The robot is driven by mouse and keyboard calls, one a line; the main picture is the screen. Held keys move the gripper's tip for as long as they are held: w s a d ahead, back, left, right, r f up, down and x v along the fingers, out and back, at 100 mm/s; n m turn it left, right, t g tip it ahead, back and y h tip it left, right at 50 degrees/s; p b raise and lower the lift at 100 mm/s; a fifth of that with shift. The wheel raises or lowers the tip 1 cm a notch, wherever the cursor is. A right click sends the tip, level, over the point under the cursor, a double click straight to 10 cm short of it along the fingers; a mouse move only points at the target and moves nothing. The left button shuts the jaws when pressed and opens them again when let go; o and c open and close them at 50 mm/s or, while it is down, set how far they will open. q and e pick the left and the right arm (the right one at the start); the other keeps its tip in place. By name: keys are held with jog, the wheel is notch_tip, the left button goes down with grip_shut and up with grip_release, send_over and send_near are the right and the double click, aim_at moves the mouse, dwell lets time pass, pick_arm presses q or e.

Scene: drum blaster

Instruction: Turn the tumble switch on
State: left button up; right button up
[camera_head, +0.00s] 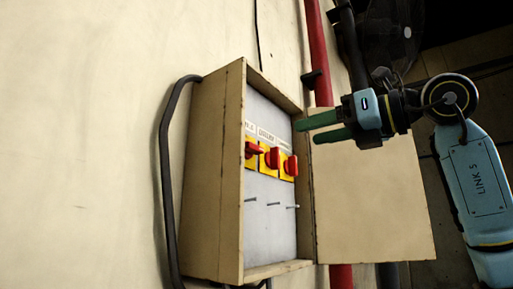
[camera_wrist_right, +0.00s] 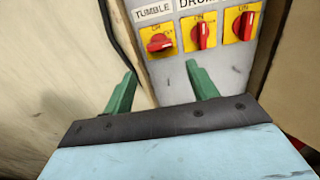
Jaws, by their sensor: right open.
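The tumble switch (camera_wrist_right: 160,42) is the leftmost red knob on a yellow plate, under a TUMBLE label (camera_wrist_right: 153,13) in the right wrist view. Its handle lies about horizontal. In the head view it is the leftmost red knob (camera_head: 253,149) inside the open box. My right gripper (camera_head: 306,131) is open and empty, its green fingers pointing at the box from the right. In the right wrist view the fingertips (camera_wrist_right: 160,70) are spread just below the tumble knob in the picture, with no visible contact. My left gripper is not in view.
Two more red knobs, the middle (camera_wrist_right: 203,35) and right (camera_wrist_right: 245,25) ones, have near-vertical handles. The wooden box (camera_head: 213,170) has side walls around the panel and an open door (camera_head: 375,200) at right. A red pipe (camera_head: 319,60) runs behind.

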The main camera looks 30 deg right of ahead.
aim_at(257, 146)
jog(key=p+x, duration=0.2)
jog(key=x, duration=0.9)
jog(key=shift+w+a, duration=0.2)
jog(key=shift+w, duration=0.25)
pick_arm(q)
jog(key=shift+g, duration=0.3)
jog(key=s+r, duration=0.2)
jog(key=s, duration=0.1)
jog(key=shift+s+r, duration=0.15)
pick_arm(e)
jog(key=c, duration=0.7)
